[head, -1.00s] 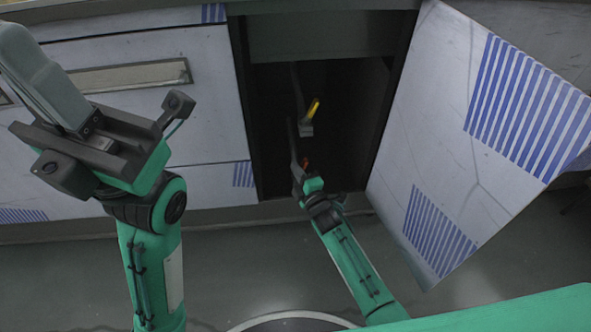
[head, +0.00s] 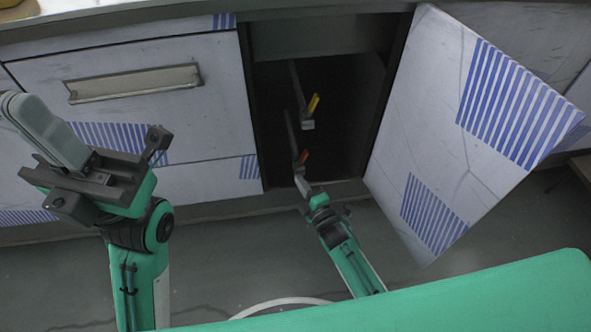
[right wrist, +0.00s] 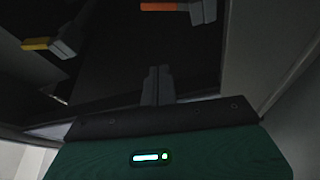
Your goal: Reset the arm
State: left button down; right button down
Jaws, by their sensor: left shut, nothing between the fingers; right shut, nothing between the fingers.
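My left gripper (head: 18,110) is shut and empty, raised in front of the drawer fronts at the left of the head view. My right gripper (head: 298,176) is shut and empty, low at the mouth of the open, dark cabinet (head: 345,125). Its closed fingers (right wrist: 157,78) show at the middle of the right wrist view. Inside the cabinet are two pipes with valve handles. The yellow handle (head: 313,103) is higher and the orange handle (head: 303,157) is just beyond my right fingertips. The right wrist view shows the orange handle (right wrist: 165,6) and yellow handle (right wrist: 38,44) apart from the fingers.
The cabinet door (head: 450,90) stands wide open right of my right arm. A drawer front with a long handle (head: 135,83) is behind my left gripper. Grey floor (head: 230,245) is clear between my arms.

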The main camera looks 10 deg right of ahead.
jog(key=shift+s+d, duration=0.15)
jog(key=shift+s, duration=0.2)
dwell(0.3)
